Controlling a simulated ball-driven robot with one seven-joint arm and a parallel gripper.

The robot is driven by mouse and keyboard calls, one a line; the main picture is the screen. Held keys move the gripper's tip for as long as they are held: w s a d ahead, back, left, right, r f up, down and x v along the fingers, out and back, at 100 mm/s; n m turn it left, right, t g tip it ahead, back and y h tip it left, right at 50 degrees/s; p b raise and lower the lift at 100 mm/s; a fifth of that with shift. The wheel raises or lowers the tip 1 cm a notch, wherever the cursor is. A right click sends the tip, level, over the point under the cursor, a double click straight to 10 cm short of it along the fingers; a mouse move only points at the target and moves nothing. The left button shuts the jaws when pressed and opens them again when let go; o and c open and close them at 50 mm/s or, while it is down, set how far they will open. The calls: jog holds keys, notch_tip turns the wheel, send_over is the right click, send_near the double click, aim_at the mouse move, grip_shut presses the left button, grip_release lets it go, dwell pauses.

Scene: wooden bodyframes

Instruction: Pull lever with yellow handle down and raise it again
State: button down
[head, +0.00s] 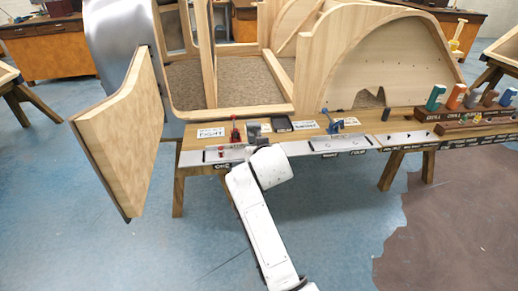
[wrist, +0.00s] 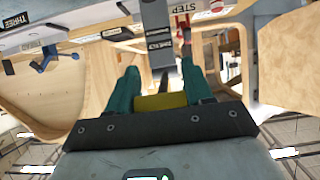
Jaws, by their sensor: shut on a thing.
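In the wrist view the yellow handle (wrist: 161,101) of the lever lies crosswise between the two green fingers of my gripper (wrist: 160,82). The fingers are shut on it. A dark, narrow part shows just beyond the handle, but most of the lever is hidden, and I cannot tell whether it is up or down. In the head view my white arm reaches to the front edge of the workbench (head: 190,157), left of its middle. There my arm covers the gripper and the yellow handle.
A red clamp (head: 235,132) stands on the bench near my arm, and a blue clamp (head: 338,126) stands further right. Coloured tools (head: 436,98) sit in a rack at the right. A wooden panel (head: 125,135) stands at the left.

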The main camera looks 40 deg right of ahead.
jog(key=shift+f, duration=0.2)
jog(key=c, duration=0.5)
grip_release()
jog(key=shift+d, duration=0.1)
jog(key=shift+r, duration=0.1)
jog(key=v, duration=1)
jog(key=shift+s+a+r, duration=0.2)
jog(key=shift+a, duration=0.05)
jog(key=s+a+f+n+g+y+p, duration=0.1)
jog(key=s+a+f+n+g+y, duration=0.1)
jog(key=s+f, duration=0.4)
jog(key=s+a+f+n+g+y+p, duration=0.2)
jog(key=s+a+f+g, duration=0.2)
jog(key=s, duration=1)
jog(key=s+a+f+n+g+y+p, duration=0.2)
jog(key=s+a+f+g, duration=0.1)
jog(key=s+f, duration=0.5)
jog(key=shift+s+a+f+y, duration=0.1)
jog(key=shift+s+a+y, duration=0.15)
jog(key=shift+s, duration=0.25)
jog(key=shift+s+a+f+y, duration=0.1)
jog(key=shift+s+a+y, duration=0.05)
jog(key=shift+s+a, duration=0.3)
